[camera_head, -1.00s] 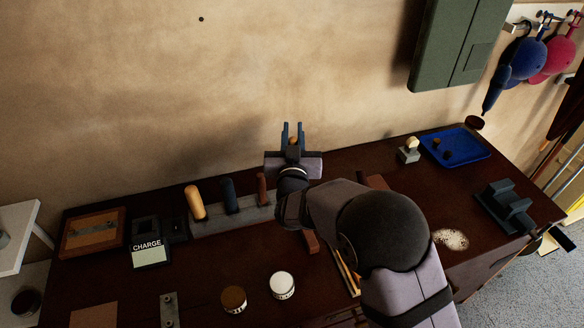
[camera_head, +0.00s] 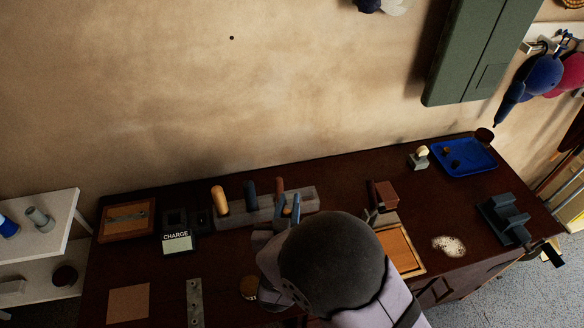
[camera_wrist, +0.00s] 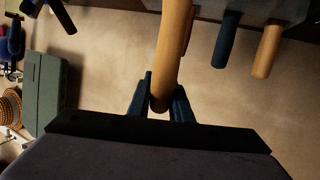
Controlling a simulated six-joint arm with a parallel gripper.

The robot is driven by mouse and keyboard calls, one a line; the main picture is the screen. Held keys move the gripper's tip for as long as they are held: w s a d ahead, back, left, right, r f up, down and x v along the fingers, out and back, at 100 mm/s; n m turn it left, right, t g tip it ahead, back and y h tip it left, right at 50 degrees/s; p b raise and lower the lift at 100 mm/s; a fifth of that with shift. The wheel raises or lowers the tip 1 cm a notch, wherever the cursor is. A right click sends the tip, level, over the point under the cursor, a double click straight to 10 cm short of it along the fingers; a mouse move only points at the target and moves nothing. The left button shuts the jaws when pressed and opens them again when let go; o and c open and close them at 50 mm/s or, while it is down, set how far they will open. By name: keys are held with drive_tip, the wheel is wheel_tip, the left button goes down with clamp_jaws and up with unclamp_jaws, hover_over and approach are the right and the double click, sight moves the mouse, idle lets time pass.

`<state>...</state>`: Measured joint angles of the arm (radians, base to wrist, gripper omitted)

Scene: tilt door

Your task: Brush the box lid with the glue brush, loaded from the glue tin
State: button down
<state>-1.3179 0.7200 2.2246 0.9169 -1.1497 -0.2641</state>
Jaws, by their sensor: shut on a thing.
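My gripper (camera_head: 291,206) is shut on the orange-brown wooden handle of the glue brush (camera_wrist: 172,50), which stands between the fingers in the wrist view. The brush's bristles are not visible, and in the head view my arm hides most of it. The gripper is in front of the tool rack, above the table. A round tin with a brown top (camera_head: 249,287), probably the glue tin, is partly hidden by my arm. A framed orange wooden panel (camera_head: 401,249), possibly the box lid, lies right of my arm, partly covered by it.
The rack (camera_head: 300,203) holds yellow, blue and brown handles close behind my gripper. A reddish block (camera_head: 383,195) stands behind the framed panel. The CHARGE device (camera_head: 177,241) is at left, a blue tray (camera_head: 465,157) at back right, and a dark stepped holder (camera_head: 506,220) at right.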

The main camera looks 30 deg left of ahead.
drive_tip(key=shift+s+d+r, duration=0.1)
drive_tip(key=shift+s+d, duration=0.7)
drive_tip(key=shift+s, duration=0.15)
drive_tip(key=shift+f+b, duration=2.35)
drive_tip(key=shift+f, duration=0.55)
drive_tip(key=shift+f+b, duration=0.4)
drive_tip(key=shift+f, duration=0.25)
drive_tip(key=shift+r+p, duration=3.05)
drive_tip(key=shift+r, duration=0.55)
